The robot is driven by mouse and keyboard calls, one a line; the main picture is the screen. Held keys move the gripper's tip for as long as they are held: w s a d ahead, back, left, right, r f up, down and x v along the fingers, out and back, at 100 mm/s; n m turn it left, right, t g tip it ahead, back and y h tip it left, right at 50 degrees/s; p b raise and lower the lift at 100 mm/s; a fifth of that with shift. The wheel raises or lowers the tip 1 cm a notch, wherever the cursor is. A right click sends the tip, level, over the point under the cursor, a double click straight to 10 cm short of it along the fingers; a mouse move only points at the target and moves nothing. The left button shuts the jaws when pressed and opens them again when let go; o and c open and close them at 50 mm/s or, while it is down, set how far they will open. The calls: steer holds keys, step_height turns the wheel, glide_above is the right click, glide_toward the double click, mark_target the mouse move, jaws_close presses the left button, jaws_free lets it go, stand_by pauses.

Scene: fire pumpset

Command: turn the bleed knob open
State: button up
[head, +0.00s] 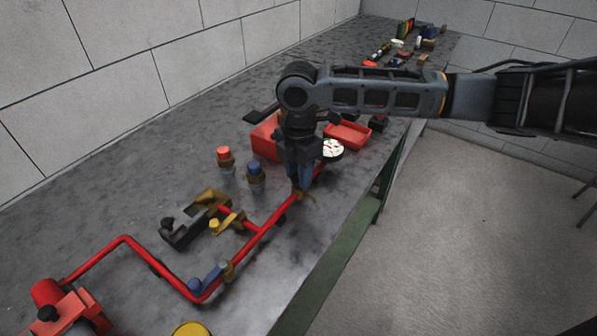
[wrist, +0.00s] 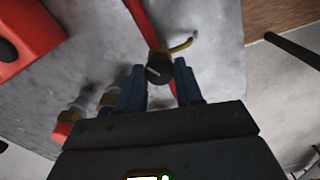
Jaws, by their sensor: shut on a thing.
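The bleed knob (wrist: 159,73) is dark and round with a pale line on its face. It sits at the red pipe, beside a curved brass spout (wrist: 181,44). My gripper (wrist: 160,79) has its blue fingers on either side of the knob and is shut on it. In the head view my gripper (head: 301,183) points down at the far end of the red pipe (head: 266,227). The knob is hidden there behind the fingers. The brass spout also shows there, just below the fingertips (head: 307,198).
On the grey bench (head: 130,195) stand a red-topped fitting (head: 225,157) and a blue-topped fitting (head: 255,173), close left of my gripper. Red bins (head: 348,134) and a round gauge (head: 332,149) lie behind.

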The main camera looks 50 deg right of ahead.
stand_by(0.3)
steer(key=o, duration=1)
steer(key=shift+o, duration=0.2)
steer(key=shift+r+b, duration=0.6)
steer(key=shift+r, duration=3.35)
